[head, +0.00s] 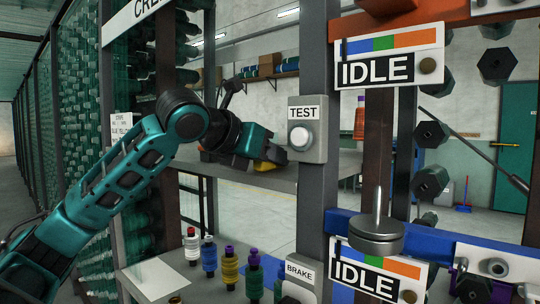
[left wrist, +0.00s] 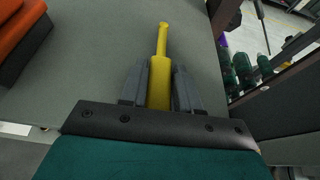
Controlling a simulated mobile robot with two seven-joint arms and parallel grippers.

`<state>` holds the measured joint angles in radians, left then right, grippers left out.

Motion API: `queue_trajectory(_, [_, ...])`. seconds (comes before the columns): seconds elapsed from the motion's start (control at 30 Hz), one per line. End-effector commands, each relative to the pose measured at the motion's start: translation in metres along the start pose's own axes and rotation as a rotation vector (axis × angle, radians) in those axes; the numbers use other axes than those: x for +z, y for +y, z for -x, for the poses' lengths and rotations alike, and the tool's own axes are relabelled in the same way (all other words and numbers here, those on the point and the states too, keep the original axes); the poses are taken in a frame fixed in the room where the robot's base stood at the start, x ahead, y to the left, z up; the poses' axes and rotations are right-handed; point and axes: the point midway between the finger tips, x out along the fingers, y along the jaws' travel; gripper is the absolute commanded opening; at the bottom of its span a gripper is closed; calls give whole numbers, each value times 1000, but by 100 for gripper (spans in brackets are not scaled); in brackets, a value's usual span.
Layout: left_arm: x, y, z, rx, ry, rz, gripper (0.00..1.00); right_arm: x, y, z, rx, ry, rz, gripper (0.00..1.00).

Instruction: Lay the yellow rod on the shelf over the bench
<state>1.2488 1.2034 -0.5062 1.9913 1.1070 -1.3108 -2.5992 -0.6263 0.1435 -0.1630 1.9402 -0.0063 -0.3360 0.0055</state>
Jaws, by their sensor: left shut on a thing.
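My left gripper (head: 272,156) is over the grey shelf (head: 235,176), which runs above the bench (head: 150,278). It is shut on the yellow rod (head: 264,166), which is mostly hidden by the gripper in the head view. In the left wrist view the yellow rod (left wrist: 161,45) lies lengthwise between the two dark fingers (left wrist: 159,85), and its narrower end points away from me. The grey shelf (left wrist: 95,60) is beneath it there. I cannot tell whether the rod touches the shelf. My right gripper is not in view.
An orange item (left wrist: 18,22) lies on the shelf at upper left in the wrist view. A grey post with the TEST box (head: 307,138) stands close to the right of my gripper. Several bobbins (head: 230,268) stand on the bench below.

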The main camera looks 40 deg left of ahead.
Motion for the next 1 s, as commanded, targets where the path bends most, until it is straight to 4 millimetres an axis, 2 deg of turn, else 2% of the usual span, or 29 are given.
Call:
queue_trajectory(0.17, [-2, 0, -1, 0, 0, 0, 1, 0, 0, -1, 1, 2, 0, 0])
queue_trajectory(0.2, [-2, 0, -1, 0, 0, 0, 33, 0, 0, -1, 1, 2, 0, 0])
queue_trajectory(0.43, [-2, 0, -1, 0, 0, 0, 55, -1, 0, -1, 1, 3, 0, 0])
queue_trajectory(0.77, [2, 0, 1, 0, 0, 0, 57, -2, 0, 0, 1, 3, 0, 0])
queue_trajectory(0.87, [1, 1, 13, 2, -1, -2, 57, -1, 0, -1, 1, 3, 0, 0])
queue_trajectory(1.0, [1, 1, 42, 4, -3, -3, 57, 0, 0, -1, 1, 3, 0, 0])
